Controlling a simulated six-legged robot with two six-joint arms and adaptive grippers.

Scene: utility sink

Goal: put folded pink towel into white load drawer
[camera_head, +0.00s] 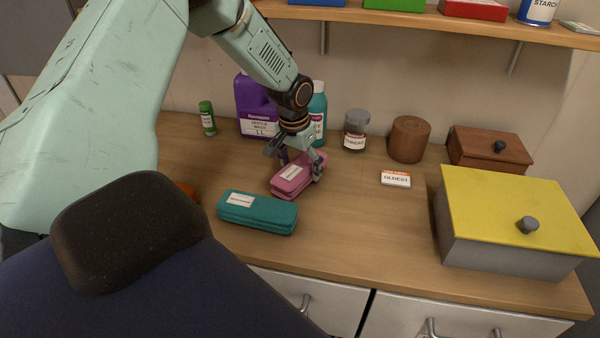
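The folded pink towel (292,180), with a white label on top, lies on the wooden counter near the middle. My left gripper (298,160) is over its far half from above. Its fingers are spread, one at the towel's far left side and one at its right side; contact is hard to judge. Two whitish drawer fronts show below the counter, one at left (318,303) and one at right (465,322), both apparently shut. No label on them is readable, so I cannot tell which is the white load drawer. My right gripper is not in view.
A folded teal towel (257,213) lies just left and nearer. Purple (255,110) and teal bottles (318,105), a jar (356,130) and a brown roll (409,138) stand behind. A yellow-lidded box (512,222) fills the right. The counter's front middle is clear.

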